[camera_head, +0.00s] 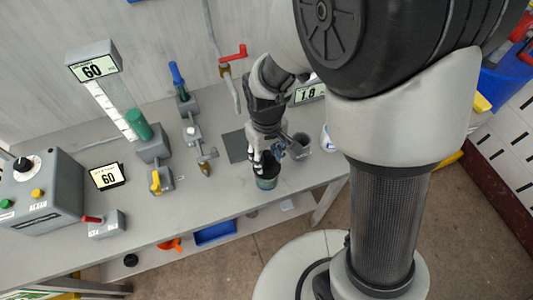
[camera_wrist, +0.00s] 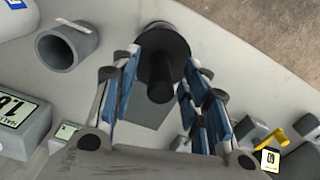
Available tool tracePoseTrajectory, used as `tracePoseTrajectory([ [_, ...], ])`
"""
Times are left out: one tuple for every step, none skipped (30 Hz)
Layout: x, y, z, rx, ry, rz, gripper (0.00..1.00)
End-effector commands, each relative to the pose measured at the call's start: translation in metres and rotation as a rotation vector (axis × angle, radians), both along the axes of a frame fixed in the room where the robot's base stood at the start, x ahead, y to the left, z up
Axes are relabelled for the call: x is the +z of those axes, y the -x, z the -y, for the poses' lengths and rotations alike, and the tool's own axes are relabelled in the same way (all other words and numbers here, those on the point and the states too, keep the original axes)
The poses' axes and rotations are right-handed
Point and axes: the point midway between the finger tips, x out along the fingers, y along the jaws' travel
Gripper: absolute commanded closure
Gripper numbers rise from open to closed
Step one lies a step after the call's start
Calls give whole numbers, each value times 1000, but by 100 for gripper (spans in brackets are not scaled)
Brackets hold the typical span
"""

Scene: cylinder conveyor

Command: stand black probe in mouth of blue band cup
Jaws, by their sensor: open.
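The black probe (camera_wrist: 160,88) shows between my fingers in the wrist view, its near end pointing toward the camera and a wider dark round part around it farther down. My gripper (camera_head: 263,160) is open around it, with blue-faced fingers apart on both sides in the wrist view (camera_wrist: 158,95). In the head view a dark cup-like body with a bluish side (camera_head: 267,181) is directly under my fingertips. I take it for the blue band cup. How deep the probe sits in its mouth is hidden.
A grey open cup (camera_head: 300,146) stands close to the right, with a white-and-blue item (camera_head: 328,139) beyond it. A number display (camera_head: 308,93) stands behind. Fixtures and a control box (camera_head: 40,190) occupy the left. The table's front edge is close.

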Motion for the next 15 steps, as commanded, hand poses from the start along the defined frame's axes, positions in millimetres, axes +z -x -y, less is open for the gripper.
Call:
tracePoseTrajectory([
  [1, 0, 0, 0, 0, 1, 58],
  [3, 0, 0, 0, 0, 1, 58],
  [6, -1, 0, 0, -1, 3, 58],
  [9, -1, 0, 0, -1, 4, 58],
  [12, -1, 0, 0, -1, 5, 58],
  [19, -1, 0, 0, -1, 5, 58],
  [24, -1, 0, 0, -2, 7, 58],
  [30, -1, 0, 0, -2, 7, 58],
  [39, -2, -1, 0, -2, 8, 58],
  [46, -2, -1, 0, -2, 8, 58],
  [53, -2, 0, 0, -2, 8, 58],
  [61, -2, 0, 0, -2, 7, 58],
  [68, -2, -1, 0, -3, 8, 58],
  [74, -2, -1, 0, -3, 8, 58],
  [82, -1, 0, 0, -2, 7, 58],
])
